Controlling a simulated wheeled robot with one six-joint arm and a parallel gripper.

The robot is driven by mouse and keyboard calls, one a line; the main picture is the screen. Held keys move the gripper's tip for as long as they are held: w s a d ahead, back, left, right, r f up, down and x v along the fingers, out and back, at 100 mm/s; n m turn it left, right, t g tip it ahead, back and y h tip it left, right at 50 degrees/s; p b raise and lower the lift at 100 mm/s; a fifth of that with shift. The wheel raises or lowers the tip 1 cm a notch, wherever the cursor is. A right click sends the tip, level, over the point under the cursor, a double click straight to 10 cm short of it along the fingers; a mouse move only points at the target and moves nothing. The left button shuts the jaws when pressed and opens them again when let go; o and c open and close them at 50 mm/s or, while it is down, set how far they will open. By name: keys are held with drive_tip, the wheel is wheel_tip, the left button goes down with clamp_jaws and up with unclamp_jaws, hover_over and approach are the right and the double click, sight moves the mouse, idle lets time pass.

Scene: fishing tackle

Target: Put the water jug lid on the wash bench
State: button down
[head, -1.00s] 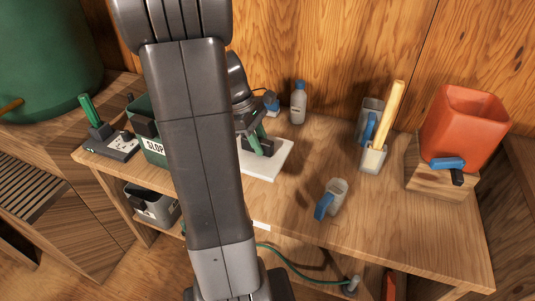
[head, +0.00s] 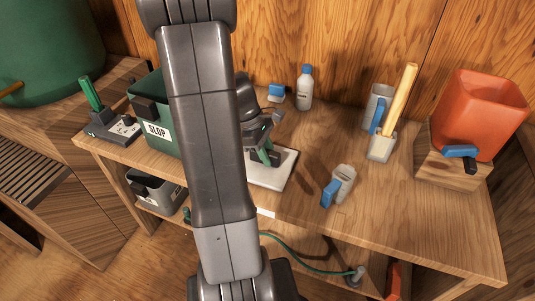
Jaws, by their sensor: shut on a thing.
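My gripper (head: 263,142) is low over the wash bench (head: 410,225), a wooden table with a lower shelf. It is partly hidden behind my own arm. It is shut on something. A dark and green shape (head: 268,155) shows at its tip, against the white board (head: 280,180). I cannot tell whether this shape is the water jug lid, part of the gripper or a thing on the board. No lid can be made out clearly elsewhere. Whether the held thing touches the board cannot be told.
A blue-handled cup (head: 344,183) lies at the bench middle. An orange container (head: 480,115) is at right; a green SLOP box (head: 150,110) is at left. The front right is clear.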

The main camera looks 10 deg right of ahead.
drive_tip(key=shift+f, duration=0.15)
drive_tip(key=c, duration=1.2)
unclamp_jaws()
drive_tip(key=p+v, duration=0.2)
drive_tip(key=v, duration=1)
